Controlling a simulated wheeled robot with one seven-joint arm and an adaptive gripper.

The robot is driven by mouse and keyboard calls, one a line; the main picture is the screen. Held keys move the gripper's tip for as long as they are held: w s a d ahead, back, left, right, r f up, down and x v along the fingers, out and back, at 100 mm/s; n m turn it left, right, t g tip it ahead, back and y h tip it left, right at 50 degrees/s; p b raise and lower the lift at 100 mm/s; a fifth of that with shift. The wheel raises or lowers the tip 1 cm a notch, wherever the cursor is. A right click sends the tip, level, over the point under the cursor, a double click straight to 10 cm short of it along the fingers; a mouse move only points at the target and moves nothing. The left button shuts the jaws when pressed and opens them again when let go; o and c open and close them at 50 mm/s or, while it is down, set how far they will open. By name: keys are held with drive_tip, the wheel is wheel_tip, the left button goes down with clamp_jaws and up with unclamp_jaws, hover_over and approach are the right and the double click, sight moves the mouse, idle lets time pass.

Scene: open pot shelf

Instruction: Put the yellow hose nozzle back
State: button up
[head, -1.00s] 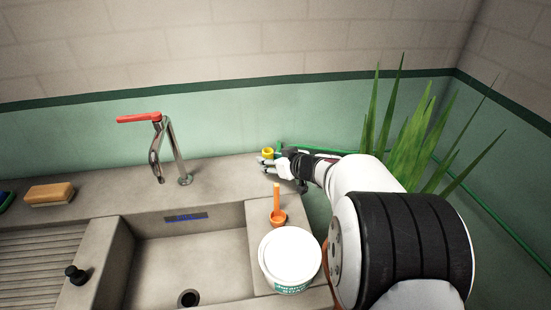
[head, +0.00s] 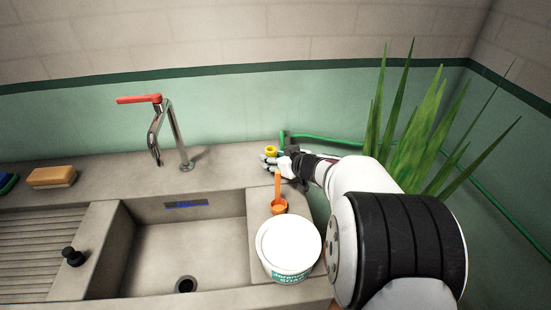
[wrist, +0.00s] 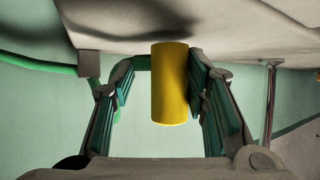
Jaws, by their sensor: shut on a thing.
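The yellow hose nozzle (head: 270,149) is a short yellow cylinder at the counter's back right corner in the head view. In the wrist view the yellow nozzle (wrist: 170,85) sits between the two fingers, against the right one. My gripper (head: 273,159) is shut on it; in the wrist view my gripper (wrist: 162,62) shows a narrow gap on the left side. The nozzle's far end lies close to the counter surface in the wrist view; I cannot tell whether it touches.
A white tub (head: 289,243) and an orange scoop (head: 279,206) stand on the counter in front of my gripper. The sink (head: 185,245) and the red-handled tap (head: 175,135) are to the left.

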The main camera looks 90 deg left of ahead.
drive_tip(key=shift+f+b, duration=0.4)
drive_tip(key=shift+f, duration=0.35)
drive_tip(key=o, duration=1.2)
drive_tip(key=shift+o, duration=0.2)
drive_tip(key=shift+f, duration=0.1)
drive_tip(key=shift+d, duration=0.1)
drive_tip(key=shift+w+d+r, duration=0.35)
drive_tip(key=shift+w+r, duration=0.05)
drive_tip(key=v, duration=1)
drive_tip(key=shift+w+d+r, duration=0.1)
drive_tip(key=shift+d+r, duration=0.15)
